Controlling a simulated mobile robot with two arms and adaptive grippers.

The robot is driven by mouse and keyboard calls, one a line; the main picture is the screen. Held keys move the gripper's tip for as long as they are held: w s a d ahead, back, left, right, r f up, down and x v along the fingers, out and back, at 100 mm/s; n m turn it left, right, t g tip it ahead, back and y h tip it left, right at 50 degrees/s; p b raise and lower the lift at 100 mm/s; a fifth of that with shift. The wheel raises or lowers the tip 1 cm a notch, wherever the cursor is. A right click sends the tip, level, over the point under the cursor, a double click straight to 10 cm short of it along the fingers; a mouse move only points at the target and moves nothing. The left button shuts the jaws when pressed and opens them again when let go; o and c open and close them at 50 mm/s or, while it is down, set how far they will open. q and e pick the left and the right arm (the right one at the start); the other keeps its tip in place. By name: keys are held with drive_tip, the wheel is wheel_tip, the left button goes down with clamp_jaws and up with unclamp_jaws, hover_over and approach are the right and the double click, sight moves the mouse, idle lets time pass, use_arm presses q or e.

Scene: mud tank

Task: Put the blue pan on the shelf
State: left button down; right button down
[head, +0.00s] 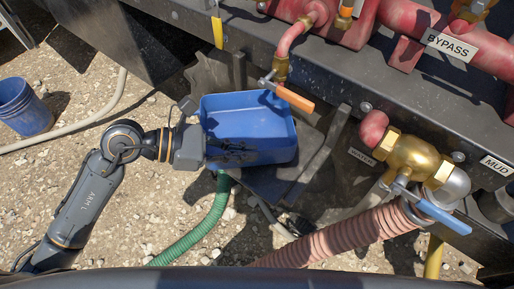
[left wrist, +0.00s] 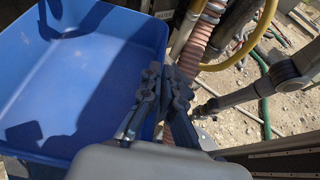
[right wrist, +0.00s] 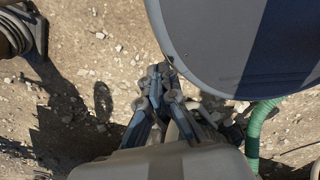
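The blue pan (head: 248,112) is an open, empty tray near the middle of the head view, level or nearly so. It fills the left of the left wrist view (left wrist: 85,85). My left gripper (head: 240,152) reaches it from the left; in the left wrist view its fingers (left wrist: 167,80) lie on either side of the pan's side wall, closed on it. A dark flat shelf (head: 268,186) shows partly under the pan; the pan hides the rest, and I cannot tell whether they touch. My right gripper (right wrist: 160,75) is shut and empty, over gravel, out of the head view.
The tank's dark steel edge (head: 330,80) with red pipes runs behind the pan. An orange-handled valve (head: 290,96) overhangs the pan's back right. A brass valve (head: 412,155), pink hose (head: 340,238) and green hose (head: 200,232) are nearby. A blue bucket (head: 22,107) stands far left.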

sight(257, 165)
use_arm(q)
drive_tip(key=d, duration=0.2)
drive_tip(key=d+p, duration=0.1)
drive_tip(key=shift+w+d+r, duration=0.1)
drive_tip(key=shift+w+r, duration=0.1)
drive_tip(key=shift+w, duration=0.05)
drive_tip(key=shift+f, duration=0.9)
drive_tip(key=shift+a, duration=0.2)
drive_tip(key=c, duration=2)
unclamp_jaws()
drive_tip(key=shift+f, duration=0.2)
drive_tip(key=shift+c, duration=0.2)
drive_tip(key=o, duration=0.5)
drive_tip(key=shift+r, duration=0.1)
use_arm(e)
drive_tip(key=shift+w+a+r, duration=0.1)
drive_tip(key=shift+a+r, duration=0.4)
drive_tip(key=shift+r, duration=0.05)
drive_tip(key=shift+d, duration=0.1)
